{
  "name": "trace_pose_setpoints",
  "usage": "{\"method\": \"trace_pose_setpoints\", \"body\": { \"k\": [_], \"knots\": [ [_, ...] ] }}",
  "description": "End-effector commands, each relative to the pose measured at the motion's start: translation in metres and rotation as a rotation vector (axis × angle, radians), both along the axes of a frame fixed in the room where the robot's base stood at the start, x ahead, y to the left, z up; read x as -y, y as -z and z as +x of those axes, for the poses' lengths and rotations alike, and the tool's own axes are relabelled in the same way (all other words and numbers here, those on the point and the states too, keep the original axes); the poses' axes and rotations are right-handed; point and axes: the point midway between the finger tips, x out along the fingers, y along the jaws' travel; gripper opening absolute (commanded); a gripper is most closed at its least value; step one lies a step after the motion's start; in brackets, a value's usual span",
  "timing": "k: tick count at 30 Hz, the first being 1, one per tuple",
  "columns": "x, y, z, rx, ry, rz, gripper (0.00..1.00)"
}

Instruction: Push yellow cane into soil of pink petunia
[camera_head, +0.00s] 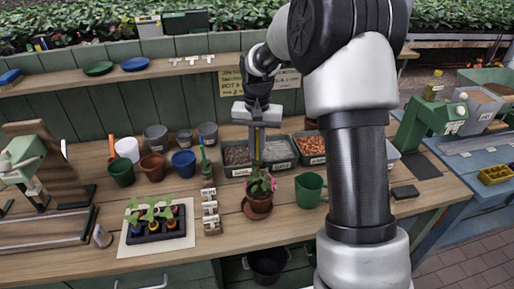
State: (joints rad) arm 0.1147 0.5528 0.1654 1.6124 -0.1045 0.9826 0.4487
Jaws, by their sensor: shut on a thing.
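The pink petunia (261,184) stands in a terracotta pot (258,206) on the bench, with green leaves and a pink bloom. My gripper (257,155) points straight down above the plant. It is shut on the thin yellow cane (257,146), which is upright between the fingers. The cane's lower end is lost among the leaves, so I cannot tell whether it touches the soil. The soil is mostly hidden by the foliage.
A green mug (308,190) stands close right of the pot. Labelled trays, one of orange pellets (311,145), lie behind. White labelled blocks (210,212) and a black seedling tray (155,223) are to the left. Several small pots stand back left. My arm hides part of the bench at right.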

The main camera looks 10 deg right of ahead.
Motion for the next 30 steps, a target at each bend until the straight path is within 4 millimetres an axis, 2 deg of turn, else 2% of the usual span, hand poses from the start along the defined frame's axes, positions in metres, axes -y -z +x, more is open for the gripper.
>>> {"method": "trace_pose_setpoints", "body": {
  "k": [1, 21, 30],
  "knots": [
    [0.0, 0.007, 0.0, -0.001, 0.0, 0.0, 0.0],
    [0.0, 0.053, 0.0, 0.0, -0.001, 0.0, 0.0],
    [0.0, 0.061, 0.0, 0.001, 0.0, 0.0, 0.0]
  ]
}}
